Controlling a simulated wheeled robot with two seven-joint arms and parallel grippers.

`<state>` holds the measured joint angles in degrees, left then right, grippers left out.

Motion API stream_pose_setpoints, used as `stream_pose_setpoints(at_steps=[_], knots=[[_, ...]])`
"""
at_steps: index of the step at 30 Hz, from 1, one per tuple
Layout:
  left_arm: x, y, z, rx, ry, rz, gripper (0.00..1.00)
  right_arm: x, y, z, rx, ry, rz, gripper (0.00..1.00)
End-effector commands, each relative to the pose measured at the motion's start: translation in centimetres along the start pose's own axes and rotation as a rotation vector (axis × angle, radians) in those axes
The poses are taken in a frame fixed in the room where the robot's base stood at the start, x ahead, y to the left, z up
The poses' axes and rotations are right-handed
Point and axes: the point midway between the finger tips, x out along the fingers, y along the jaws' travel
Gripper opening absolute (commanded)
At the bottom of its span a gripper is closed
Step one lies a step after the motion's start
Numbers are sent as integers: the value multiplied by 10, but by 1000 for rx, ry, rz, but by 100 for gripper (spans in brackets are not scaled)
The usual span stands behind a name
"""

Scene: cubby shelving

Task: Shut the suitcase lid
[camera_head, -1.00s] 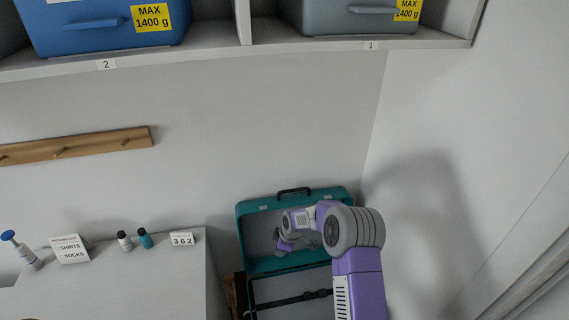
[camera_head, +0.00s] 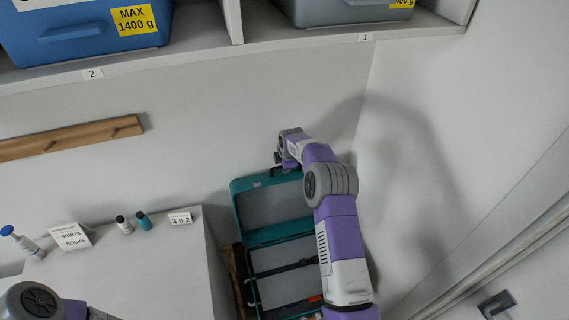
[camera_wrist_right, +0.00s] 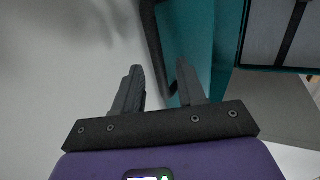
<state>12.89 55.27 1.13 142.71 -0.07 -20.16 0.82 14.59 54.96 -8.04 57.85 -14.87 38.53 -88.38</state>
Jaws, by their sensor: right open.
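The teal suitcase stands open in the head view, its lid (camera_head: 240,212) raised towards the back wall and its base (camera_head: 255,292) below. The lid's edge also shows in the right wrist view (camera_wrist_right: 222,40). My right gripper (camera_head: 281,160) is at the top edge of the lid, by the dark handle; its arm hides the lid's right side. In the wrist view its two fingers (camera_wrist_right: 161,82) are open, with the dark handle (camera_wrist_right: 153,45) beyond and between them. I cannot tell if they touch it. My left gripper is out of view.
A white cabinet (camera_head: 175,265) stands left of the suitcase, with bottles (camera_head: 124,225), a sign (camera_head: 72,236) and a number block (camera_head: 180,218) on top. A shelf with a blue bin (camera_head: 70,35) and a grey bin (camera_head: 340,10) is above. The right wall is close.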

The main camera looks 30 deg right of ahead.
Motion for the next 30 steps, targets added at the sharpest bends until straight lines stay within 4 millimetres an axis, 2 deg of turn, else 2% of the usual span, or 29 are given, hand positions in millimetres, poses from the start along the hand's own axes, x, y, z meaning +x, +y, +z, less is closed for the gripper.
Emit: stream_pose_setpoints(at_steps=[10,18,30], knots=[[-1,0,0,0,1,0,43,4,0,0,0,0,1,40],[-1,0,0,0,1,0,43,4,0,0,1,1,1,0],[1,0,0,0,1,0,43,4,1,-3,-2,2,6,0]])
